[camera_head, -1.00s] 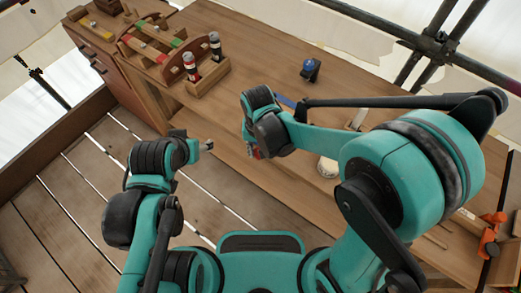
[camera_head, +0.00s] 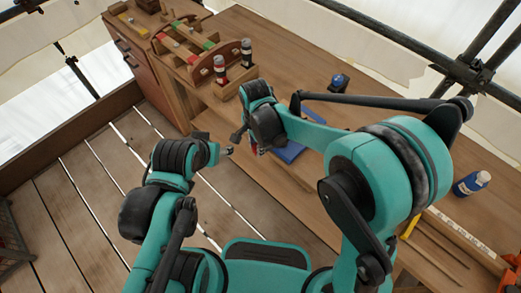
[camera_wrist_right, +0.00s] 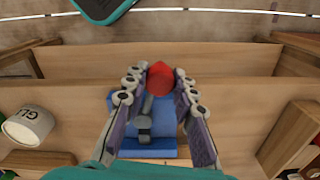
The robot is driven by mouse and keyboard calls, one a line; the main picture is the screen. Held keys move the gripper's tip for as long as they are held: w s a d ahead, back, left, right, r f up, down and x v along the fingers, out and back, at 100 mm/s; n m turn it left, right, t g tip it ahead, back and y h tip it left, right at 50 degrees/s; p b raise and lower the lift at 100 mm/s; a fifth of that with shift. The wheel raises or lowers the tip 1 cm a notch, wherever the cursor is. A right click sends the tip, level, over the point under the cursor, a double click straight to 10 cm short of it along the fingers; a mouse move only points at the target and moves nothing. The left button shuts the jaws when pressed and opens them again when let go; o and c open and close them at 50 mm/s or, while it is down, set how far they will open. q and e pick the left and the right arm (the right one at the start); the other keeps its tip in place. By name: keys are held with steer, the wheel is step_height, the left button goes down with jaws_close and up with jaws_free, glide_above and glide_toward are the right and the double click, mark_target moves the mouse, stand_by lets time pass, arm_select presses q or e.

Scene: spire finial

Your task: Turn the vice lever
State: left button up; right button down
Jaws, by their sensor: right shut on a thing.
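The blue vice (camera_head: 288,152) sits at the bench's near edge, partly hidden behind my right arm. In the right wrist view its blue body (camera_wrist_right: 150,118) lies between my fingers, with a grey screw part at its middle. A red knob (camera_wrist_right: 160,77) stands between the fingertips of my right gripper (camera_wrist_right: 161,84), which is shut on it. The rest of the lever is hard to make out. In the head view the right gripper (camera_head: 250,143) points down beside the vice. My left gripper (camera_head: 228,148) hangs left of it, off the bench; its fingers are too small to read.
A dark blue object (camera_head: 339,83) lies farther back. A blue bottle (camera_head: 472,183) and a ruler (camera_head: 462,236) are at right. A white pot (camera_wrist_right: 28,124) shows in the wrist view.

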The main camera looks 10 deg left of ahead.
steer(key=shift+w+a+m, duration=0.3)
steer(key=shift+w+m, duration=0.15)
steer(key=shift+m, duration=0.05)
steer(key=c, duration=1.2)
jaws_free()
steer(key=shift+r, duration=0.1)
step_height(320, 180, up, 12)
steer(key=shift+f, duration=0.1)
